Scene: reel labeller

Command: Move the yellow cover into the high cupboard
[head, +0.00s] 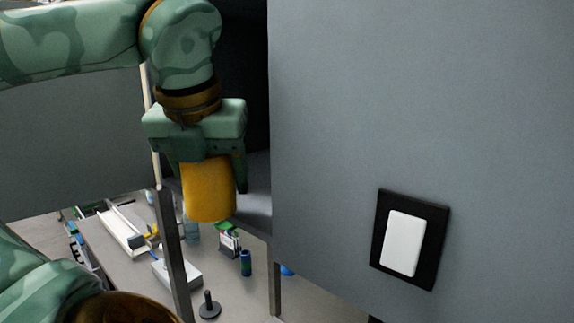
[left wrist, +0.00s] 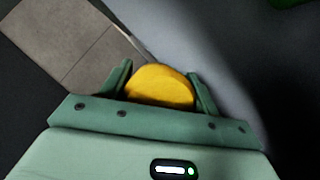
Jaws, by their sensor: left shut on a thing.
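The yellow cover (head: 209,192) hangs upright below my left gripper (head: 205,172), which is shut on it. In the left wrist view the rounded top of the cover (left wrist: 160,86) shows between the two fingers of the gripper (left wrist: 159,80). The high cupboard (head: 257,185) shows as a dark opening with a grey floor, behind and to the right of the gripper. The gripper hides part of this opening. I cannot tell whether the cover is inside it or in front. My right gripper is not in view.
A large grey panel (head: 340,120) with a white switch-like piece (head: 403,243) on a black plate fills the right. Another grey panel (head: 70,150) stands at left.

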